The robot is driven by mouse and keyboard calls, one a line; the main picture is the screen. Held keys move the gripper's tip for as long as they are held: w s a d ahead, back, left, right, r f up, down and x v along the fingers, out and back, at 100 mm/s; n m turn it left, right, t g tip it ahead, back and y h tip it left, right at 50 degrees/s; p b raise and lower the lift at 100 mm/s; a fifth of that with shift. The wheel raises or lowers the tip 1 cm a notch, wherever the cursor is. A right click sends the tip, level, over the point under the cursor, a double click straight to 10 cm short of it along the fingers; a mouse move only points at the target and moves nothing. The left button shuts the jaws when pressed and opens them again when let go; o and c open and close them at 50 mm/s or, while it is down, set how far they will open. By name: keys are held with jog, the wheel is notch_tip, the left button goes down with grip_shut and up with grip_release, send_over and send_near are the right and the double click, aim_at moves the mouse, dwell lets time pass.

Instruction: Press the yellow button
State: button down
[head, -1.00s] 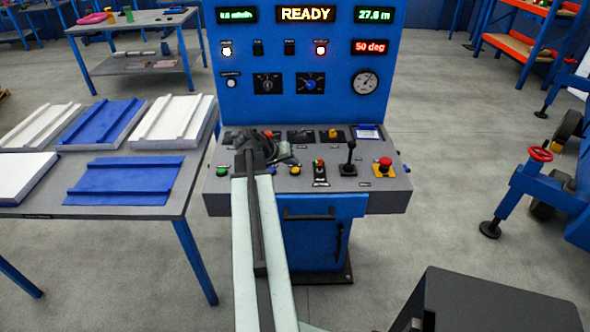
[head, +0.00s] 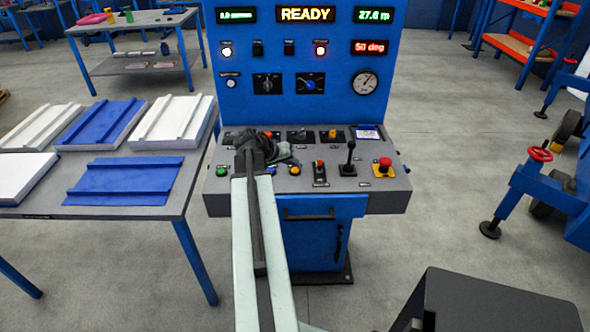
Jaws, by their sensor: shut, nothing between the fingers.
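The yellow button (head: 294,170) is a small round knob on the grey sloped top of the blue control console (head: 222,185), in the front row of controls. My gripper (head: 292,158) is dark and shut, with nothing in it. It hangs over the console's left half, just behind and above the yellow button in the picture. The button's face shows; I cannot tell whether the gripper touches it. My arm hides part of the console top to the left of the button.
A green button (head: 222,171) lies left of my arm. A grey table (head: 105,211) with panels stands at left.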

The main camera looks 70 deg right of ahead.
aim_at(293, 171)
dwell(0.4)
jog(key=shift+f+b, duration=0.45)
jog(key=shift+f+b, duration=0.4)
dwell(0.4)
jog(key=shift+s, duration=0.1)
jog(key=shift+r+p, duration=0.85)
notch_tip(293, 171, up, 5)
jog(key=p, duration=0.5)
jog(key=shift+r, duration=0.1)
dwell(0.5)
